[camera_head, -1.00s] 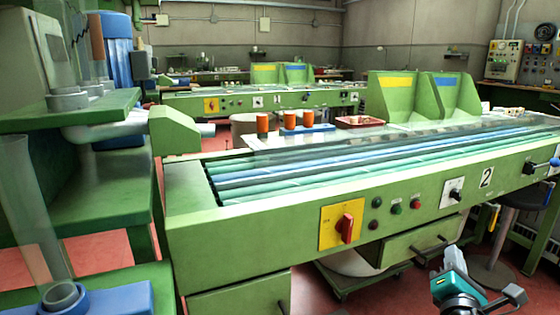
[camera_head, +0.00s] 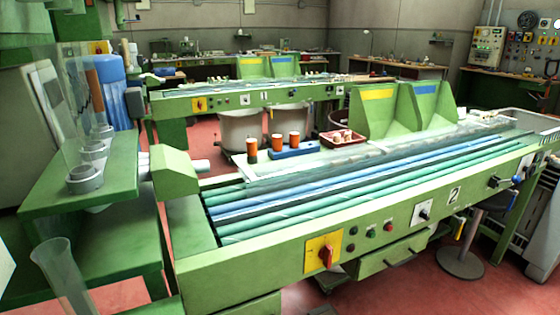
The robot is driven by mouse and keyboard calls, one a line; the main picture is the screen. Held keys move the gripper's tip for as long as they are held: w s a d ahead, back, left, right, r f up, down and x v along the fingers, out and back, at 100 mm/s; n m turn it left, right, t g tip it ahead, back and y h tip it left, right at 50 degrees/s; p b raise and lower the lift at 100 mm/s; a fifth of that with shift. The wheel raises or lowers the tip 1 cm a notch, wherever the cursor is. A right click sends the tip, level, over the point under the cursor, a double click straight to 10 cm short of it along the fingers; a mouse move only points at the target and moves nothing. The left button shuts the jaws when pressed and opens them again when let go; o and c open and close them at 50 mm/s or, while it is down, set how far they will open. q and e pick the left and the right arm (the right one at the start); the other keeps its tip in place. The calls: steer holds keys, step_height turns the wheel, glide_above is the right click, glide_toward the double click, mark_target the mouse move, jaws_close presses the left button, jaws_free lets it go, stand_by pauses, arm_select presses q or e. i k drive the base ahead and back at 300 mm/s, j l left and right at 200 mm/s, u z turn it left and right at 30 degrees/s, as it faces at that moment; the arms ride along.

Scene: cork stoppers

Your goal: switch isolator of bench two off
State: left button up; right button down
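The isolator of bench two is a red rotary handle (camera_head: 326,257) on a yellow plate (camera_head: 313,263), low on the front panel of the green bench marked 2 (camera_head: 453,196). The handle looks roughly upright; the lettering on the plate is too small to read. Neither of my grippers shows in the head view, and nothing touches the handle.
Right of the isolator are small buttons (camera_head: 371,234), a black selector (camera_head: 424,214) and a drawer (camera_head: 392,258). A green stand (camera_head: 107,190) with a clear tube (camera_head: 62,275) is close at left. A stool (camera_head: 460,262) stands at right.

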mark_target(326, 253)
steer(key=i+l+u, duration=0.2)
steer(key=l, duration=0.3)
steer(key=i+l+u, duration=0.25)
steer(key=l+u, duration=0.25)
steer(key=l, duration=0.2)
